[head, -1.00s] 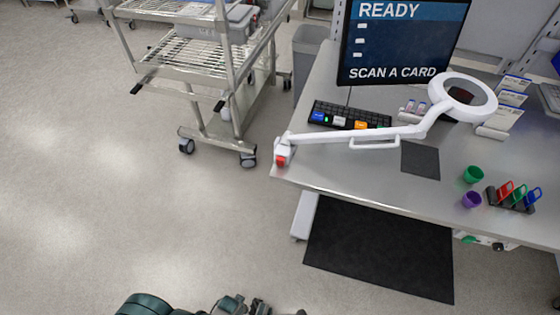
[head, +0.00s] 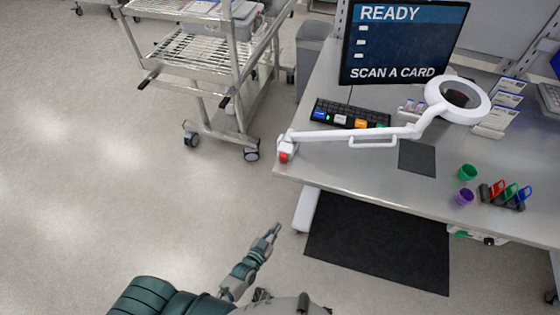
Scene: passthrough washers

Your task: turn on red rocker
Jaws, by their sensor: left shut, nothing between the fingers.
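The red rocker (head: 284,156) is a small red patch on the white base of the magnifier lamp (head: 355,136), at the near left corner of the grey bench. Which way the rocker is tipped is too small to tell. My left gripper (head: 275,228) is shut and empty over the floor. It is below the rocker in the head view and apart from it. My right gripper is not in view.
The grey bench (head: 350,185) holds a keyboard (head: 348,118), a screen (head: 400,45), a dark pad (head: 417,158) and small cups. A wire cart (head: 190,60) stands at the back left. A black mat (head: 375,245) lies beneath the bench. Floor at left is clear.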

